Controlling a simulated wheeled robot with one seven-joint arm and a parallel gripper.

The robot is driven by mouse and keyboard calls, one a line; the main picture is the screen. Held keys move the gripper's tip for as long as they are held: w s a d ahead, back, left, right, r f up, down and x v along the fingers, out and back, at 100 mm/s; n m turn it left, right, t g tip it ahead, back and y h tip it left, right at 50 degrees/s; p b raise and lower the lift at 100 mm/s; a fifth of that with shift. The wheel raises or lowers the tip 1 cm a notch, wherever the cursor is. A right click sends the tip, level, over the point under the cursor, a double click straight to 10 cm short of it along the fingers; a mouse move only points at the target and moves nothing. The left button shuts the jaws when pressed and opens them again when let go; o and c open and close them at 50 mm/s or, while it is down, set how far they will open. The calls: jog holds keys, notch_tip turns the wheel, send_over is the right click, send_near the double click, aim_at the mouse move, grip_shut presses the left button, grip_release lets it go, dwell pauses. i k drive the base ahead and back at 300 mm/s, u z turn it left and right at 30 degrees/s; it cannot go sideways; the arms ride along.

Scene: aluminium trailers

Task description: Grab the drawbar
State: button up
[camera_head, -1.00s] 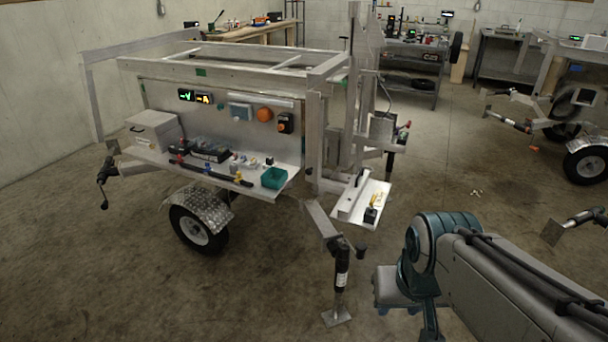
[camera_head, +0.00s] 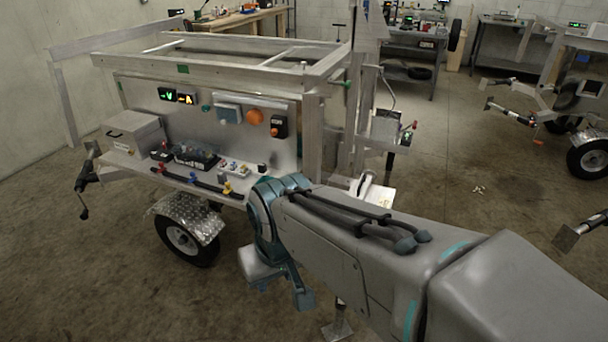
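The near aluminium trailer (camera_head: 222,69) stands left of centre, with a shelf, gauges and a chequer-plate mudguard on its facing side. A bar with a dark coupling-like end (camera_head: 88,178) sticks out at its left end. I cannot tell for certain whether this is the drawbar. The front-right lower corner of the trailer is mostly hidden behind my arm; only a foot plate (camera_head: 337,329) shows below it. My arm reaches in from the lower right and ends in view at a teal joint in front of the shelf. My gripper's fingers do not show.
A black bar (camera_head: 195,180) and small parts lie on the shelf beside a grey box (camera_head: 135,131). A second trailer (camera_head: 545,112) stands at the right. A foot plate (camera_head: 566,238) juts in at the right edge. Benches line the back wall. Floor is clear at lower left.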

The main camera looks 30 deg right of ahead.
aim_at(364, 184)
jog(key=z, duration=0.1)
jog(key=i, duration=0.8)
jog(key=z, duration=1.05)
jog(key=i, duration=0.65)
jog(key=z, duration=0.6)
